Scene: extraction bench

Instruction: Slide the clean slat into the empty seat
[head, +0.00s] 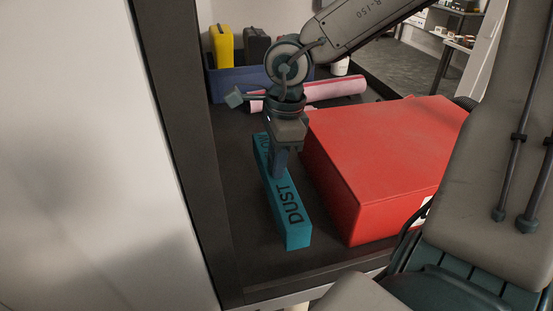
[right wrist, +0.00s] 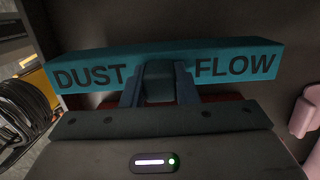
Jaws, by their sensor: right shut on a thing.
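A long teal slat (head: 297,228) lettered "DUST FLOW" is at the dark bench, left of a red box. My right gripper (head: 280,160) comes down over its middle and is shut on it. In the right wrist view the same slat (right wrist: 225,67) runs across the picture, with the fingers (right wrist: 160,88) closed at its middle between the two words. I cannot tell whether the slat touches the bench. No empty seat can be made out in these views. My left gripper is not in view.
The large red box (head: 385,150) stands close right of the slat. Behind are a dark blue bin (head: 225,85) holding a yellow piece (head: 224,48) and a dark piece (head: 255,46), and a pink roll (head: 335,90). A dark post (head: 180,130) edges the left.

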